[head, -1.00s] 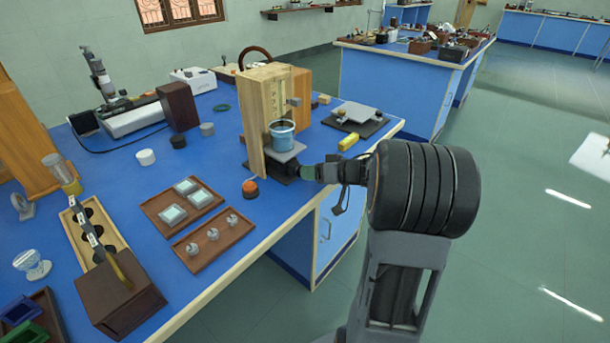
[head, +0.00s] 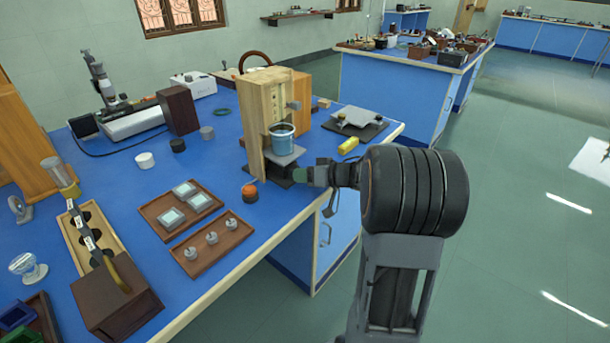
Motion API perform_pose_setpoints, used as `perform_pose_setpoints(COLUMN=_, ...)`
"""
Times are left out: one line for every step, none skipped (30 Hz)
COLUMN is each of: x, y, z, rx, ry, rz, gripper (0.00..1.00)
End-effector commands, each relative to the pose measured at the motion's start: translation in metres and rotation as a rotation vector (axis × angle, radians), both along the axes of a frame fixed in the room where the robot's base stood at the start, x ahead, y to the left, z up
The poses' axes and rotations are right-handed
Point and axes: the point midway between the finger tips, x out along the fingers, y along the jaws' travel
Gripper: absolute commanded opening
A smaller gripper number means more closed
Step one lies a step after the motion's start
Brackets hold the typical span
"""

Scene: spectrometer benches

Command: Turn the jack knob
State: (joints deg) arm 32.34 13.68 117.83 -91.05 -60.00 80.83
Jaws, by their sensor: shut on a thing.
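The jack (head: 286,157) stands at the right front of the blue bench, with a grey top plate that carries a blue-grey cup (head: 281,138). A wooden upright frame stands right behind and beside it. My gripper (head: 302,176) reaches in from the right at the jack's near side, low by its base. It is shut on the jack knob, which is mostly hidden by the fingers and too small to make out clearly.
An orange-topped knob-like piece (head: 250,192) sits just left of my gripper. A yellow block (head: 348,145) and a second plate-topped stand (head: 357,118) are to the right. Brown trays (head: 213,244) lie to the left.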

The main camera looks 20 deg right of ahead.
Motion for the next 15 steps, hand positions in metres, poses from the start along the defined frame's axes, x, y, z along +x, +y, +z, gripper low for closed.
perform_pose_setpoints(x=-0.0001, y=0.0000, z=0.0000, rx=0.000, ry=0.000, rz=0.000, gripper=0.14)
perform_pose_setpoints(x=-0.0002, y=0.0001, z=0.0004, rx=-0.003, ry=-0.001, rz=0.000, gripper=0.14)
perform_pose_setpoints(x=-0.0002, y=0.0004, z=0.0016, rx=-0.014, ry=-0.006, rz=0.000, gripper=0.14)
perform_pose_setpoints(x=-0.0003, y=0.0006, z=0.0025, rx=-0.028, ry=-0.012, rz=0.000, gripper=0.14)
perform_pose_setpoints(x=-0.0004, y=0.0009, z=0.0030, rx=-0.046, ry=-0.020, rz=-0.001, gripper=0.14)
perform_pose_setpoints(x=-0.0005, y=0.0010, z=0.0034, rx=-0.068, ry=-0.031, rz=0.000, gripper=0.14)
perform_pose_setpoints(x=-0.0005, y=0.0012, z=0.0033, rx=-0.084, ry=-0.038, rz=0.000, gripper=0.14)
perform_pose_setpoints(x=-0.0006, y=0.0012, z=0.0028, rx=-0.097, ry=-0.044, rz=0.000, gripper=0.14)
perform_pose_setpoints(x=-0.0007, y=0.0011, z=0.0022, rx=-0.111, ry=-0.049, rz=-0.001, gripper=0.14)
perform_pose_setpoints(x=-0.0009, y=0.0011, z=0.0015, rx=-0.119, ry=-0.053, rz=-0.001, gripper=0.14)
perform_pose_setpoints(x=-0.0009, y=0.0011, z=0.0011, rx=-0.124, ry=-0.054, rz=0.001, gripper=0.14)
perform_pose_setpoints(x=-0.0009, y=0.0010, z=0.0005, rx=-0.127, ry=-0.056, rz=0.000, gripper=0.14)
perform_pose_setpoints(x=-0.0009, y=0.0010, z=0.0002, rx=-0.128, ry=-0.056, rz=0.000, gripper=0.14)
perform_pose_setpoints(x=-0.0009, y=0.0009, z=0.0001, rx=-0.127, ry=-0.057, rz=0.000, gripper=0.14)
perform_pose_setpoints(x=-0.0009, y=0.0009, z=0.0000, rx=-0.127, ry=-0.057, rz=0.000, gripper=0.14)
